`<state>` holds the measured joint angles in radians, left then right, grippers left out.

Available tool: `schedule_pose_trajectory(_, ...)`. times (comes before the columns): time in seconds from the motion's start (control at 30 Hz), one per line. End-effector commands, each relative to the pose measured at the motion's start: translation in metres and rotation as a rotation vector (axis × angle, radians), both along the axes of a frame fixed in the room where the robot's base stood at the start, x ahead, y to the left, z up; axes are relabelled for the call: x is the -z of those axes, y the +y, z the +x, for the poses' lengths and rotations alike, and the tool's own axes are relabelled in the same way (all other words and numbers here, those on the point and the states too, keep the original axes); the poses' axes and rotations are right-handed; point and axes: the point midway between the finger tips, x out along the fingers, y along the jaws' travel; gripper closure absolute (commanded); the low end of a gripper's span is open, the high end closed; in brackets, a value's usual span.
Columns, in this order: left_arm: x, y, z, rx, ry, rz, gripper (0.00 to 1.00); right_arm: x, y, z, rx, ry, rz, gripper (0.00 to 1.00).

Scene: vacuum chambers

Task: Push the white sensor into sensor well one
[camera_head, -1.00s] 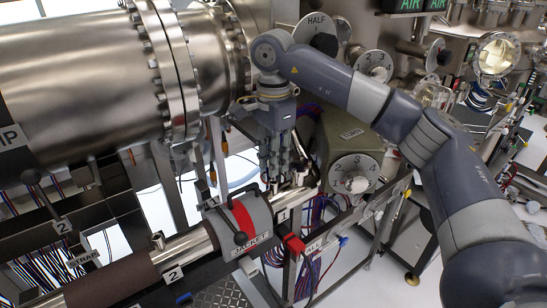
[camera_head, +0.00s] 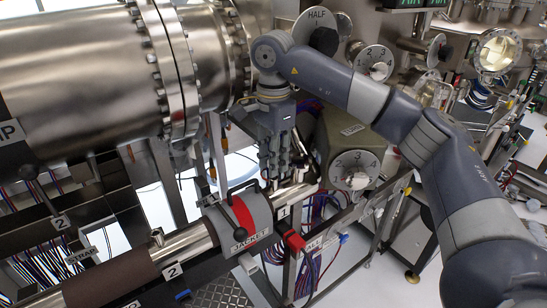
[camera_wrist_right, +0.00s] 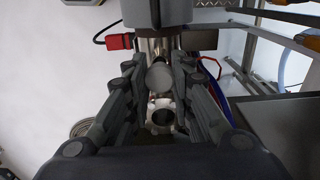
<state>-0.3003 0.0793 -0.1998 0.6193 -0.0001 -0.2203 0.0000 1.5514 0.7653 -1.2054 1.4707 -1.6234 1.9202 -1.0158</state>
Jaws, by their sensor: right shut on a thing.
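My right gripper (camera_head: 277,175) points down beside the silver pipe, just right of the jacketed section. In the right wrist view its fingers (camera_wrist_right: 158,76) are closed around a pale round piece, which I take to be the white sensor (camera_wrist_right: 165,115). It shows as a whitish ring with a dark centre, with a grey disc (camera_wrist_right: 158,78) just beyond it. In the head view the fingers hide the sensor. A tag reading 1 (camera_head: 283,212) sits on the rail close to the fingertips. The opening of sensor well one cannot be made out. My left gripper is not in view.
A jacket (camera_head: 238,222) with a red band and black handle wraps the pipe on the left. A red block (camera_head: 294,241) is below right of it. A numbered dial (camera_head: 354,170) on a green-grey housing is close on the right. A large steel chamber (camera_head: 80,80) fills the upper left.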

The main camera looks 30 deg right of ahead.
Motion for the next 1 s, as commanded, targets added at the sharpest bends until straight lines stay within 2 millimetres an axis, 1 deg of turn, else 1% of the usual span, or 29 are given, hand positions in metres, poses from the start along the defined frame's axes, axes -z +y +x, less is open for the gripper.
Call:
schedule_pose_trajectory(0.1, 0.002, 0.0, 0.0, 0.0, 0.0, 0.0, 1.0, 0.003, 0.0, 0.0, 0.0, 0.0, 0.0, 1.0)
schedule_pose_trajectory(0.57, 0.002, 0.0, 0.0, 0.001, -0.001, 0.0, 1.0, 0.004, 0.0, 0.0, 0.0, 0.0, 0.0, 1.0)
schedule_pose_trajectory(1.0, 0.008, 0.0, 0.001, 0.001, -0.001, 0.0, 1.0, 0.012, 0.0, 0.0, 0.0, 0.0, 0.0, 1.0)
